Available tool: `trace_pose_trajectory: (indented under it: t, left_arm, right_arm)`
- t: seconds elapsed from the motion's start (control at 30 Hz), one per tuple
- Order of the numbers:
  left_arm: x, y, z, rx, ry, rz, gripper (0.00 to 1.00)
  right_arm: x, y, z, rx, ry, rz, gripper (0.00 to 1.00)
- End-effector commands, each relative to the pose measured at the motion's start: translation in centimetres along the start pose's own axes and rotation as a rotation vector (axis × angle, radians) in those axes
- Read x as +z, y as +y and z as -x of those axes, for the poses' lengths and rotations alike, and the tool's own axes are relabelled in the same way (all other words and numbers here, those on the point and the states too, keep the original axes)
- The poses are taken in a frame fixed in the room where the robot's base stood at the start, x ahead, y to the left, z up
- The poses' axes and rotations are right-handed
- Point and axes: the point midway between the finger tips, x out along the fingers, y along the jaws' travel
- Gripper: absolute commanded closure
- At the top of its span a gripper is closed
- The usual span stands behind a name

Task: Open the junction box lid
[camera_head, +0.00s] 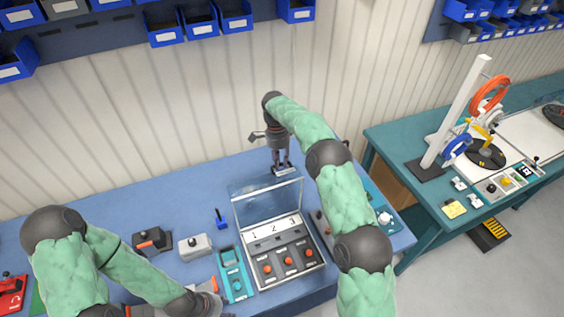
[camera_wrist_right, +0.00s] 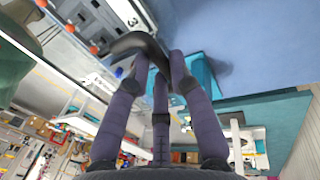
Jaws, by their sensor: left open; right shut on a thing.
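The junction box (camera_head: 281,264) stands on the blue bench, with labels 1, 2, 3 and a row of orange-red knobs inside. Its clear lid (camera_head: 262,204) is raised, standing up at the back edge of the box. My right gripper (camera_head: 281,166) reaches down at the lid's upper edge and is shut on a dark curved handle, which shows between the fingers in the right wrist view (camera_wrist_right: 138,43). My left gripper (camera_head: 213,296) is low at the front of the bench, left of the box, open, with its fingers only partly visible.
A teal switch panel (camera_head: 233,275) is just left of the box. A grey box (camera_head: 195,246), a dark box with an orange lever (camera_head: 151,241) and a small blue switch (camera_head: 221,219) stand further left. A teal table (camera_head: 400,140) with reels is at right.

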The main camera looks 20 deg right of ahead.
Motion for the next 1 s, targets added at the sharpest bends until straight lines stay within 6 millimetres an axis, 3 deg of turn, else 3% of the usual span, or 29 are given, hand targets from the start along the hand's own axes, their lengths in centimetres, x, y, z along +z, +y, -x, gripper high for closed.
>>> trace_pose_trajectory:
  t: [0.53, 1.0]
  left_arm:
    - [0.0, 0.3, 0.8, 0.0, 0.0, 0.0, 0.56]
    - [0.0, 0.4, 1.1, 0.0, 0.0, 0.0, 0.56]
  right_arm:
    - [0.1, -3.1, -1.2, 0.002, -0.001, 0.002, 1.0]
    - [0.1, -4.3, -1.3, -0.004, -0.001, 0.001, 1.0]
